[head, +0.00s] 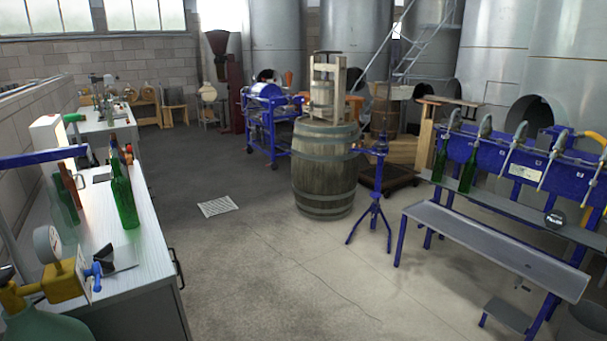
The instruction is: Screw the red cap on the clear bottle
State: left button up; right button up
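I cannot make out a red cap anywhere in the head view. No bottle stands out as surely clear. On the near left bench (135,262) a green bottle (125,204) stands upright near the right edge. Left of it are a brownish bottle-like shape (70,186) and a paler, see-through greenish one (63,208). Small bottles stand on the farther bench, too small to tell apart. Neither of my grippers is in view.
A blue filling rack (520,170) with green bottles is at right.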

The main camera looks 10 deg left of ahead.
aim_at(110, 120)
jog(key=i+l+u, duration=0.1)
jog(key=i, duration=1.3)
jog(key=i+u, duration=0.3)
jog(key=i, duration=0.35)
jog(key=i+l+u, duration=0.25)
jog(key=i, duration=0.45)
jog(key=i+j+u, duration=0.1)
jog(key=i+u, duration=0.2)
jog(key=i, duration=0.35)
jog(key=i+u, duration=0.3)
jog(key=i, duration=0.35)
jog(key=i+l+u, duration=0.1)
jog(key=i+u, duration=0.15)
jog(key=i, duration=1.15)
jog(key=i+u, duration=0.15)
jog(key=i, duration=0.3)
jog(key=i+l+u, duration=0.15)
jog(key=i, duration=0.3)
jog(key=i+l+u, duration=0.15)
jog(key=i, duration=0.3)
jog(key=i+l+u, duration=0.1)
jog(key=i+u, duration=0.2)
jog(key=i, duration=0.15)
jog(key=i+l+u, duration=0.25)
jog(key=i, duration=0.15)
